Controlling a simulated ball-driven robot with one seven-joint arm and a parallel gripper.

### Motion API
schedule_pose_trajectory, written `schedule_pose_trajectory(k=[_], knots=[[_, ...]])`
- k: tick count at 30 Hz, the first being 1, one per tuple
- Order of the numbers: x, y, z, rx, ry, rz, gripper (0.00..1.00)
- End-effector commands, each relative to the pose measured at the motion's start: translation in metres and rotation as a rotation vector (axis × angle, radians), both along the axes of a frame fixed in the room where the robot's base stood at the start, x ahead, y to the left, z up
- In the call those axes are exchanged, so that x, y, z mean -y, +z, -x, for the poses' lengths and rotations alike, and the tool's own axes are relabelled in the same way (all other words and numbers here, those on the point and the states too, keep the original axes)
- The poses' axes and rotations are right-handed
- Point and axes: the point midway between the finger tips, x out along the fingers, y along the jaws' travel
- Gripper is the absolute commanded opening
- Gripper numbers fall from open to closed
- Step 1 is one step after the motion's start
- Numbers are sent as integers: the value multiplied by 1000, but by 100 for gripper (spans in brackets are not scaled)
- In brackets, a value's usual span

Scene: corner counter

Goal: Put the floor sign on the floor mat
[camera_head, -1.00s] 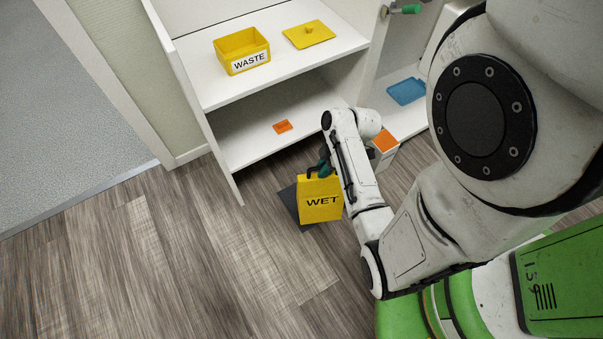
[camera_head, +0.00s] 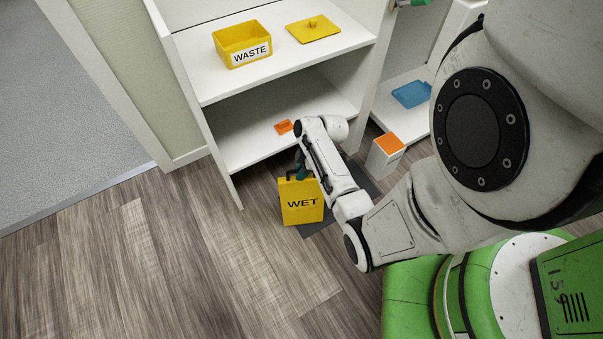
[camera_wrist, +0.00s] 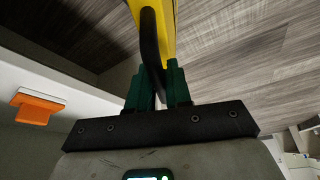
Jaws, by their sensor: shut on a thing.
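The yellow floor sign (camera_head: 301,203), marked "WET", hangs upright from my gripper (camera_head: 298,174) in the head view. My gripper is shut on its dark handle at the top. In the wrist view the green fingers of my gripper (camera_wrist: 158,82) close around the black handle, with the yellow sign (camera_wrist: 167,28) beyond. The dark grey floor mat (camera_head: 367,184) lies on the floor behind and to the right of the sign, partly hidden by the sign and my arm. I cannot tell whether the sign's lower edge touches anything.
A white shelf unit (camera_head: 215,151) stands close behind, holding a yellow waste bin (camera_head: 242,45), a yellow lid (camera_head: 313,28) and a small orange item (camera_head: 284,127). A white box with an orange top (camera_head: 386,158) stands right of the mat. Floor at left is clear.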

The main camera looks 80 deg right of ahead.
Motion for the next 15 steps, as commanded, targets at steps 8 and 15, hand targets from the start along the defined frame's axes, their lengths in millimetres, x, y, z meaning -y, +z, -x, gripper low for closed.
schedule_pose_trajectory(k=[8,15], knots=[[1,-4,-1,2,0,4,0],[1,-8,0,1,1,2,27]])
